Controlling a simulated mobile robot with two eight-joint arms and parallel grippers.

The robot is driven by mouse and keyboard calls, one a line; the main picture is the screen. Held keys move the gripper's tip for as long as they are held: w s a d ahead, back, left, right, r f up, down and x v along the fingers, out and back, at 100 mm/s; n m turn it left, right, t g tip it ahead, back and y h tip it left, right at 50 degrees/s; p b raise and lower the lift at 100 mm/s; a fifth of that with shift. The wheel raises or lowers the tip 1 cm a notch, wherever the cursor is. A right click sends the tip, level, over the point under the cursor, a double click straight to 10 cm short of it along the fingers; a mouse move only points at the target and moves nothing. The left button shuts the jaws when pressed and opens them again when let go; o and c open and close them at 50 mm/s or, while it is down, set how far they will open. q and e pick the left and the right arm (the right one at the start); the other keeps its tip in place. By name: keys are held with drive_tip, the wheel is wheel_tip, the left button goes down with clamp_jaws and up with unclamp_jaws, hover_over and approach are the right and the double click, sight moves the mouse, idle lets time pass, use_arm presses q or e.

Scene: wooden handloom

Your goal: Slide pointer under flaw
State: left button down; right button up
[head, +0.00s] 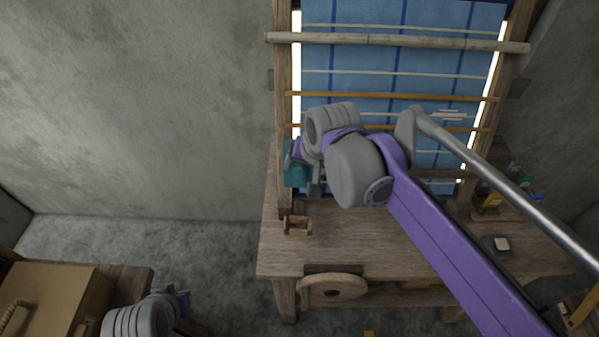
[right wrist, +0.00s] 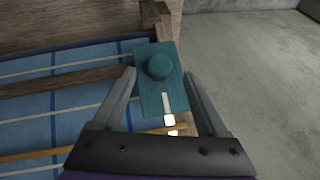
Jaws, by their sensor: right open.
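A teal block with a round knob (right wrist: 160,67), which looks like the pointer's slider, sits at the loom's left upright, and its teal side shows in the head view (head: 297,177). My right gripper (right wrist: 159,76) is open, with one finger on each side of the block. I cannot tell whether the fingers touch it. A pale slot or strip runs down the block's face, and a thin orange piece (right wrist: 166,128) shows below it. Blue checked cloth (head: 345,65) hangs on the loom. Short white marks (head: 452,114) on its right side may be the flaw; my right arm hides part of the cloth.
The wooden loom bench (head: 330,235) carries a small wooden piece (head: 297,225) at its left and small items at its right. A wooden bar (head: 390,40) and thinner rods cross the cloth.

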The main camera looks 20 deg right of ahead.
sight(299, 173)
drive_tip(key=shift+x, duration=2.2)
drive_tip(key=shift+c, duration=0.3)
clamp_jaws()
